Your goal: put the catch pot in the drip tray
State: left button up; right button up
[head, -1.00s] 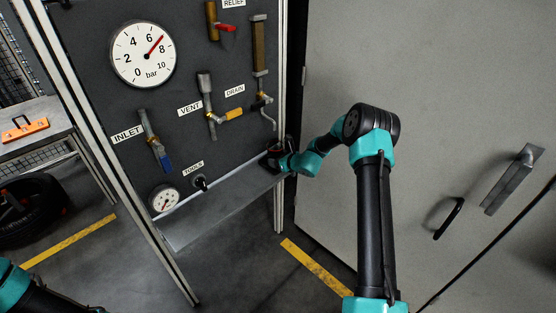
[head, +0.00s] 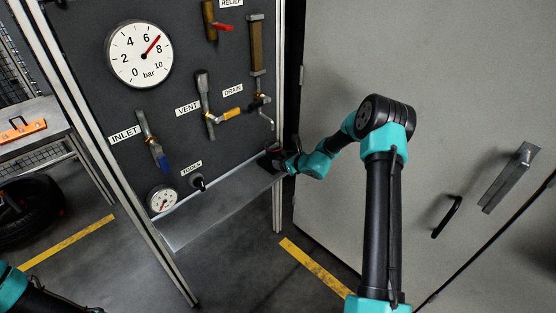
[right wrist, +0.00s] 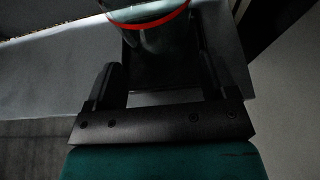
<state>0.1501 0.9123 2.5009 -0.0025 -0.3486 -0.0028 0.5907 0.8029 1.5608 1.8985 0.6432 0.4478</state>
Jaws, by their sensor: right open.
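The catch pot (right wrist: 150,32) is a glassy dark cylinder with a red band, cut off by the top of the right wrist view. In the head view it is a small dark shape with red (head: 273,149) at the right end of the panel's shelf. My left gripper is out of view.
The grey shelf (head: 215,214) runs along the panel's bottom, mostly bare. Above it are the drain valve (head: 262,100), the vent valve (head: 207,110) and the inlet valve (head: 153,145). A grey door (head: 450,110) stands close on the right.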

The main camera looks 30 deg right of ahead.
jog(key=v, duration=0.7)
dwell(0.5)
jog(key=s+a+f+n+g, duration=0.6)
jog(key=s+a+f+n, duration=0.3)
jog(key=s+a+n, duration=0.4)
jog(key=s+a+f+n+g, duration=0.6)
jog(key=s+a+n, duration=0.7)
jog(key=n, duration=0.5)
notch_tip(320, 180, down, 3)
jog(key=shift+s+a+r+y, duration=0.15)
jog(key=shift+s+a+y, duration=0.15)
jog(key=shift+s, duration=0.6)
jog(key=shift+c, duration=0.2)
